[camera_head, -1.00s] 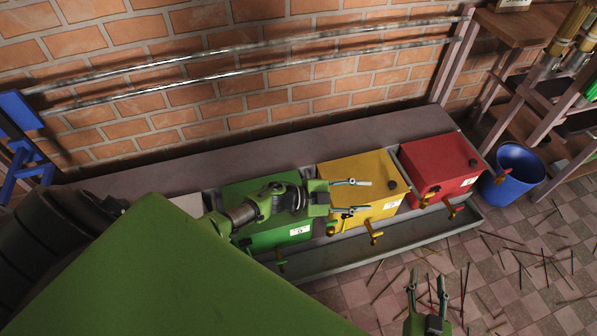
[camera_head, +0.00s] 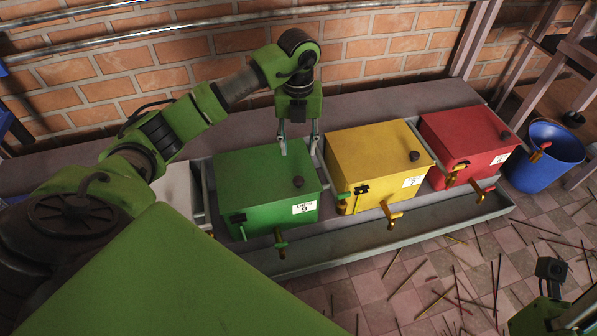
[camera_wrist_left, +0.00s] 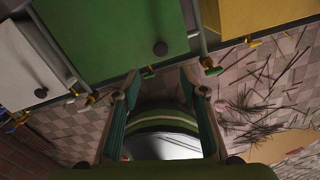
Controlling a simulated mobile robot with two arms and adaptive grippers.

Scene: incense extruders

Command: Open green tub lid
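The green tub (camera_head: 265,190) stands in the row between a white tub and the yellow tub. Its lid is shut, with a round black knob (camera_head: 298,182) near the front right. The tub also shows at the top of the left wrist view (camera_wrist_left: 110,35). My left gripper (camera_head: 299,146) points down at the tub's back right edge, fingers apart and nothing between them. Whether the fingertips touch the lid I cannot tell. The left wrist view shows the fingers (camera_wrist_left: 160,115) spread. My right gripper (camera_head: 550,275) is only partly in view at the lower right.
The yellow tub (camera_head: 370,155) and red tub (camera_head: 465,140) stand to the right, with taps along their fronts. A grey trough (camera_head: 400,232) runs before them. A blue bucket (camera_head: 545,160) stands at the far right. Sticks lie on the tiled floor. A brick wall is behind.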

